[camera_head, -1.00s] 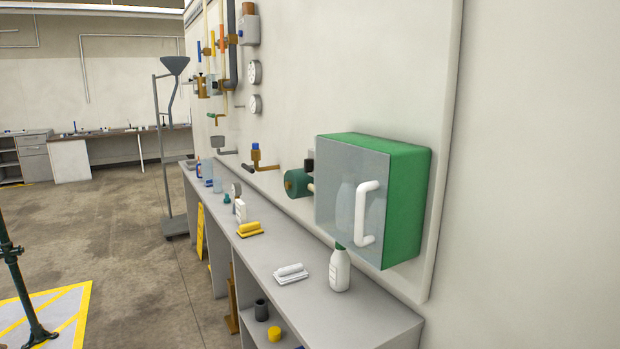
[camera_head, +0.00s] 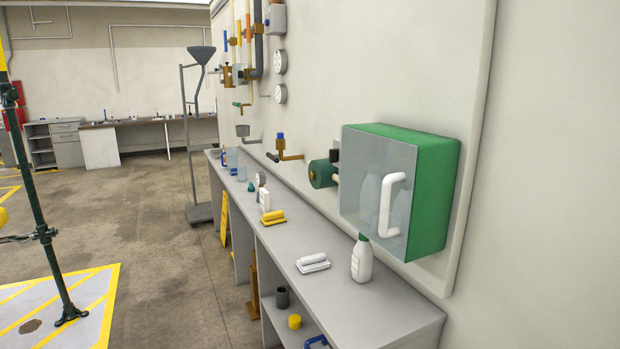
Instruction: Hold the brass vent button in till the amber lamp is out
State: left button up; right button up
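On the wall, a dark green cylinder (camera_head: 321,174) has a small brass-coloured disc (camera_head: 312,175) on its near end. I cannot tell whether this disc is the vent button. A brass pipe fitting (camera_head: 283,150) with a blue top is on the wall to its left. More brass fittings (camera_head: 249,72) sit on the pipes further along the wall. I cannot make out an amber lamp or whether one is lit. Neither of my grippers is in view.
A green box (camera_head: 432,190) with a clear front and white handle (camera_head: 388,204) juts from the wall. Below runs a grey bench (camera_head: 365,310) with a white bottle (camera_head: 362,262), a white brush (camera_head: 313,263) and a yellow brush (camera_head: 272,218). Open floor (camera_head: 165,240) lies left, with a dark green stand (camera_head: 45,232).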

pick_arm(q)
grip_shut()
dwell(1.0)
